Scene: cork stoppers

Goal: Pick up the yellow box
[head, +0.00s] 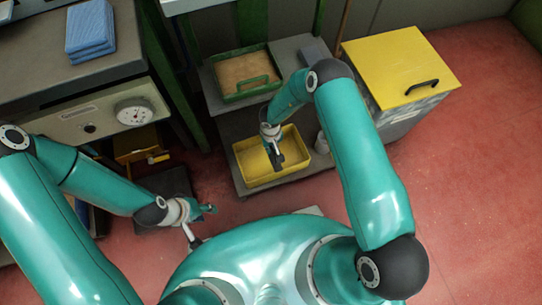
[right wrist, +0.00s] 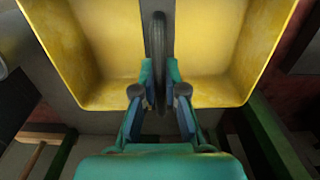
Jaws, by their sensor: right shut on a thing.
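The yellow box (head: 295,152) is an open tray on the low shelf of a grey cart, with a dark upright handle (right wrist: 160,45) across its middle. My right gripper (head: 274,152) reaches down into the box from above. In the right wrist view, its fingers (right wrist: 160,82) are shut on the dark handle, one on each side, and the yellow floor and walls (right wrist: 215,45) show around them. The box appears to rest on the shelf. My left gripper (head: 203,210) is far to the left of the box, near the dark base; its finger opening is unclear.
A green-rimmed tray (head: 243,72) with a handle sits on the cart's upper shelf (head: 290,50). A yellow-lidded chest (head: 400,65) stands to the right. A bench with a blue cloth stack (head: 90,30) is at left. Red floor (head: 470,180) is clear at right.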

